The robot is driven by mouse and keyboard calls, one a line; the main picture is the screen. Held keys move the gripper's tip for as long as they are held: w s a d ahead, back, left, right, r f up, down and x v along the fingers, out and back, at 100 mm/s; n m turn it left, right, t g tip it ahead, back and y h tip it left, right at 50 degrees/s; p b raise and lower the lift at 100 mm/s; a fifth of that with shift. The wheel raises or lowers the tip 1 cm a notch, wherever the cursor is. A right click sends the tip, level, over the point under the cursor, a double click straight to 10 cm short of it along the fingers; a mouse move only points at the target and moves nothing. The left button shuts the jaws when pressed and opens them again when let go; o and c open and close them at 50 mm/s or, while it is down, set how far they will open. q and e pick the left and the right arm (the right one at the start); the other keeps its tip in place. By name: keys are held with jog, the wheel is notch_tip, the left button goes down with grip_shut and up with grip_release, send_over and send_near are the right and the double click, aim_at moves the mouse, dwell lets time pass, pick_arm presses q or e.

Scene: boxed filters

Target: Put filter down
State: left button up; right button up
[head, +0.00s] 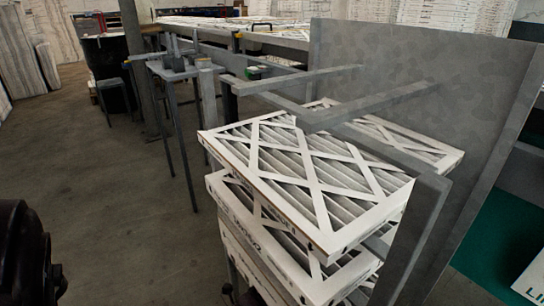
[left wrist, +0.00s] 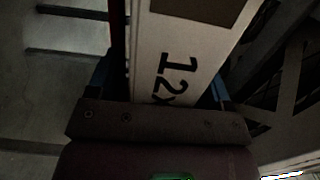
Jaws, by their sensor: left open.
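A white-framed pleated filter (head: 305,180) lies on top of a stack, slightly skewed to the filter below it (head: 225,195). In the left wrist view, a white filter edge printed "12x" (left wrist: 172,75) lies between the blue-tipped fingers of my left gripper (left wrist: 162,88). That gripper is open around the edge. I cannot tell which filter of the stack this edge belongs to. A dark part low in the head view may be my left gripper, but it is too cut off to tell. My right gripper is not in view.
Grey metal bars (head: 375,105) and an upright post (head: 415,235) stand close around the stack, with a tall grey panel (head: 400,60) behind. Another filter (head: 400,140) lies behind the bars. A metal stand (head: 175,75) is at the left. The floor (head: 100,200) at left is clear.

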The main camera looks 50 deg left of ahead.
pick_arm(q)
jog(key=s+p, duration=0.2)
jog(key=s, duration=1)
jog(key=shift+p, duration=0.3)
jog(key=shift+r, duration=0.15)
